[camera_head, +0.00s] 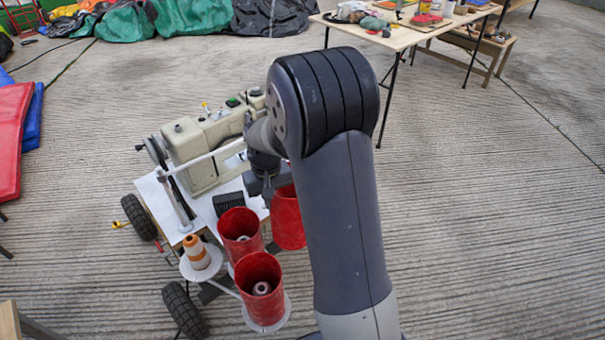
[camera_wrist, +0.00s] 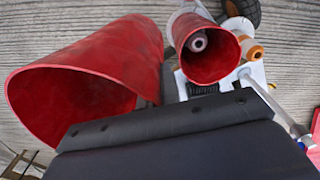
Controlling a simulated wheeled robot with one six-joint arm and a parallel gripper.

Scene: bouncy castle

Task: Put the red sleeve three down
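A red sleeve (camera_head: 289,222), which I take as sleeve three, hangs at my gripper (camera_head: 267,186), partly hidden by my arm. Two other red sleeves stand upright around spools: one behind (camera_head: 229,236) and one in front (camera_head: 245,292). A sleeve around a spool also shows in the wrist view (camera_wrist: 205,72).
A cream sewing machine (camera_head: 205,150) stands on a wheeled white-topped cart (camera_head: 160,200). An orange and white thread cone (camera_head: 196,252) stands on a white disc (camera_head: 189,272). A cluttered table (camera_head: 400,36) stands at the back. Concrete floor at the right is clear.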

